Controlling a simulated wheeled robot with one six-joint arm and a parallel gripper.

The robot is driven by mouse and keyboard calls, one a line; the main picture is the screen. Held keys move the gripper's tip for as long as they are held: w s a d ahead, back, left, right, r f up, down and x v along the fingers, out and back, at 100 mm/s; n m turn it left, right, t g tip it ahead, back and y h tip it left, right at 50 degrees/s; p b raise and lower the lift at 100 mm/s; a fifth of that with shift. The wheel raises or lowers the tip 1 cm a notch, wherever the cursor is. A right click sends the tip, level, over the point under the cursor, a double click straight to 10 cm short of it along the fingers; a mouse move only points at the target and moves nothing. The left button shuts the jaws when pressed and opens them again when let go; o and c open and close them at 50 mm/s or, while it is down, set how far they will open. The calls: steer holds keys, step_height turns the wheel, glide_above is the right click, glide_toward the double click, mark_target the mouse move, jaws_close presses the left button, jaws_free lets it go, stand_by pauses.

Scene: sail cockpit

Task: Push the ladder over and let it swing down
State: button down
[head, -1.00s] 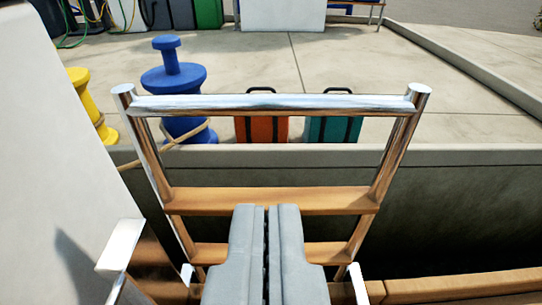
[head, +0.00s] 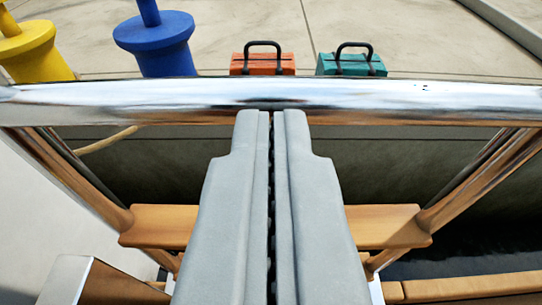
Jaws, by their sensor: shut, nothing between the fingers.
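The ladder has a chrome top bar (head: 400,100) that spans the whole width of the head view. Its chrome side rails slope down from both ends, and a wooden step (head: 385,226) runs between them. The ladder stands up in front of me. My gripper (head: 271,115) is shut and empty, with its grey fingertips at the lower edge of the top bar, near its middle. I cannot tell whether they touch it.
A dock (head: 400,25) lies beyond the ladder, with an orange case (head: 263,65), a teal case (head: 350,66), a blue bollard (head: 155,42) and a yellow bollard (head: 32,50). A dark gap runs below the dock edge. A pale surface (head: 50,210) is at left.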

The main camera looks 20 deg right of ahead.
steer(key=shift+w+d+f, duration=0.1)
steer(key=shift+w, duration=0.4)
